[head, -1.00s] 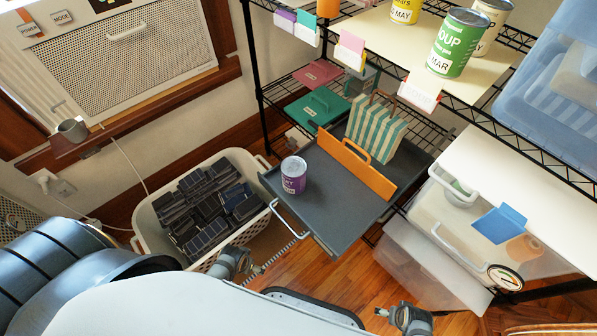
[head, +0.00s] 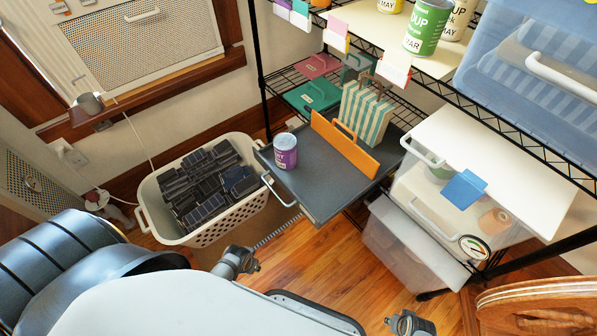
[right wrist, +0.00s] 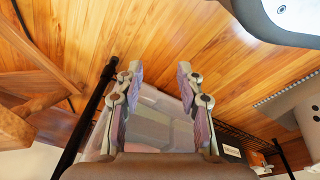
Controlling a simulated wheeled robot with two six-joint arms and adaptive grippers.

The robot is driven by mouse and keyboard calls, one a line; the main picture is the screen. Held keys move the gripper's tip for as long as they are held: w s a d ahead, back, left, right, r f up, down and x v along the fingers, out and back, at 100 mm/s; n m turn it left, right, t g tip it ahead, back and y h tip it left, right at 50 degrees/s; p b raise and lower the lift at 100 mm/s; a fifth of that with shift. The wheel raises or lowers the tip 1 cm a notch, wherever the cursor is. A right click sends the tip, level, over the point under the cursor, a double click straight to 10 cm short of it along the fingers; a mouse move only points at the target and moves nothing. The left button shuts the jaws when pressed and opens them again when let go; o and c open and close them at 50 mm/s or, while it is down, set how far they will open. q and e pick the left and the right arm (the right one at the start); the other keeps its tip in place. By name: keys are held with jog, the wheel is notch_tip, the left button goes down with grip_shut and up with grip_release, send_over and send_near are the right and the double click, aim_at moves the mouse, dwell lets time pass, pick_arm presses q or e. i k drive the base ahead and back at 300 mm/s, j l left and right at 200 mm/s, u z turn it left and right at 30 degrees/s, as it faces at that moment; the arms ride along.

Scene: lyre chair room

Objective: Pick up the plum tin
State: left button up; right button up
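The plum tin (head: 285,151) is a small purple can with a pale band and a light top. It stands upright on the left part of a dark grey pull-out tray (head: 330,190) in the head view, left of an orange divider (head: 345,143). My left gripper (head: 240,262) is below and left of the tray, apart from the tin; its fingers are too small to read. My right gripper (head: 408,323) is low at the bottom edge, far from the tin. In the right wrist view it (right wrist: 160,72) is open, with nothing between its fingers. The tin cannot be made out there.
A white basket of dark packs (head: 222,213) stands left of the tray. A striped bag (head: 367,112) is behind the divider. A black wire rack holds a green soup can (head: 427,27) above. Clear bins (head: 425,245) are at right. Wooden floor (head: 330,255) is open in front.

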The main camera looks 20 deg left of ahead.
aim_at(285, 143)
jog(key=l+u, duration=0.1)
jog(key=u, duration=0.3)
jog(key=k+l+u, duration=0.1)
jog(key=u, duration=0.25)
jog(key=k+u, duration=0.15)
jog(key=u, duration=0.25)
